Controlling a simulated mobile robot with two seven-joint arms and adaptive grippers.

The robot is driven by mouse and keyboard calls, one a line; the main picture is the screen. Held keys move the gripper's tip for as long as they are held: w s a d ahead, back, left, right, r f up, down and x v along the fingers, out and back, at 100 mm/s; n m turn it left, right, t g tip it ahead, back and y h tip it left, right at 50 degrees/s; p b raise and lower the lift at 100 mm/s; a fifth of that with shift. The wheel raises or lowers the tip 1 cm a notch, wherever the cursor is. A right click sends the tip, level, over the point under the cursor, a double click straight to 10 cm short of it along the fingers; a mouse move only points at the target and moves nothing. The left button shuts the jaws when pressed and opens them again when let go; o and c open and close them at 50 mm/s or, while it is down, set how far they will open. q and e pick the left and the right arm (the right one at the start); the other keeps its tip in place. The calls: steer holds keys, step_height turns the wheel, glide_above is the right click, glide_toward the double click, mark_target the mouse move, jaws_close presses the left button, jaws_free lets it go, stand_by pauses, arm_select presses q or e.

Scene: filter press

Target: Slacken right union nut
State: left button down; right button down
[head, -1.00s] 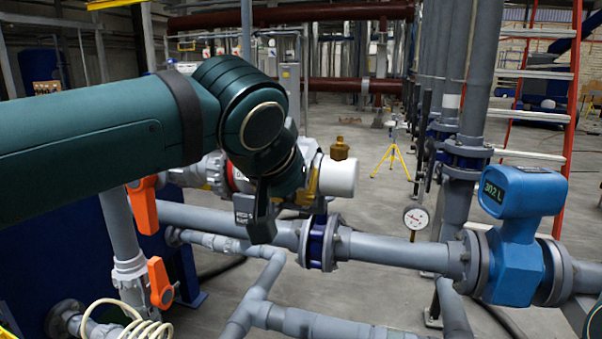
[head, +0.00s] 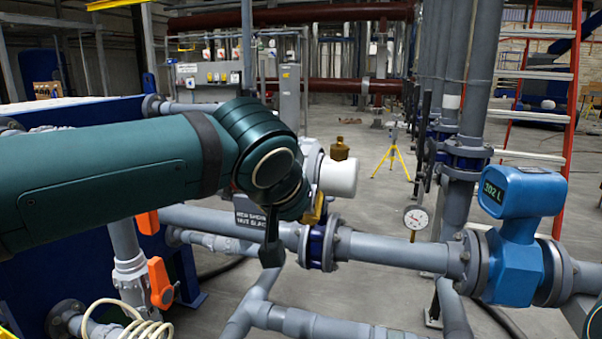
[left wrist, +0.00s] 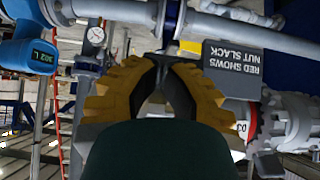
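My left gripper (head: 271,252) hangs in front of the grey horizontal pipe, just left of the blue flange pair (head: 319,243). In the left wrist view its yellow and black fingers (left wrist: 163,60) come together at the tips, with nothing seen between them. A ribbed grey union nut (left wrist: 298,118) with a red ring (left wrist: 258,125) beside it shows at the right of that view, apart from the fingers. In the head view my arm hides this fitting. A dark sign (left wrist: 238,68) reads "RED SHOWS NUT SLACK"; it is partly covered in the head view (head: 250,216).
A white cylinder (head: 339,178) with a brass fitting (head: 340,149) stands close right of my wrist. Orange valve handles (head: 160,283) are at lower left. A blue flow meter (head: 520,235) sits on the pipe at right. Open floor lies behind the pipe.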

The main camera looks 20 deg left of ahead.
arm_select(q)
steer(key=shift+w+d+f, duration=0.1)
steer(key=shift+w+f, duration=0.3)
steer(key=shift+f, duration=0.3)
steer(key=w+r+p+v, duration=0.1)
steer(key=p+v, duration=0.3)
steer(key=v, duration=0.4)
steer(key=shift+r, duration=0.25)
steer(key=shift+s, duration=0.15)
